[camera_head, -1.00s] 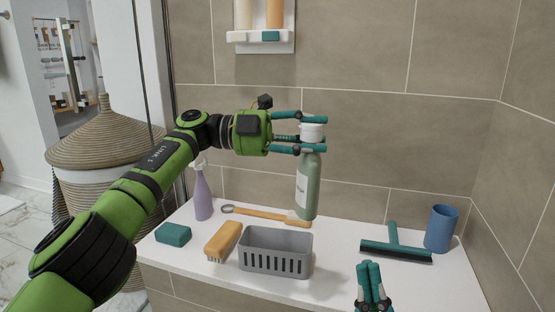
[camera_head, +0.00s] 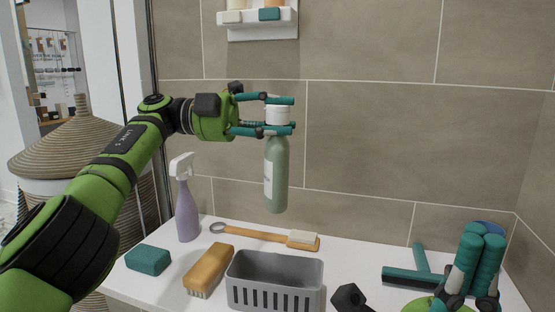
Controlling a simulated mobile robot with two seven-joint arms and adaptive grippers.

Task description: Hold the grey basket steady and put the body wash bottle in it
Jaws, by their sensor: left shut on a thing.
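The body wash bottle (camera_head: 276,177) is pale green with a white cap and a white label. My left gripper (camera_head: 279,114) is shut on it near the cap and holds it upright in the air, above and behind the basket. The grey basket (camera_head: 275,295) stands on the white ledge with slotted sides; the part of its inside that I see is empty. My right gripper (camera_head: 483,238) is at the lower right, fingers pointing up and close together, apart from the basket. Whether its fingers are open or shut is unclear.
Left of the basket are a wooden brush (camera_head: 209,268), a green block (camera_head: 148,260) and a purple spray bottle (camera_head: 187,211). A long-handled brush (camera_head: 266,236) lies behind. A squeegee (camera_head: 407,274) lies right; a blue cup (camera_head: 490,228) is mostly hidden by my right gripper. A wicker basket (camera_head: 75,145) stands left.

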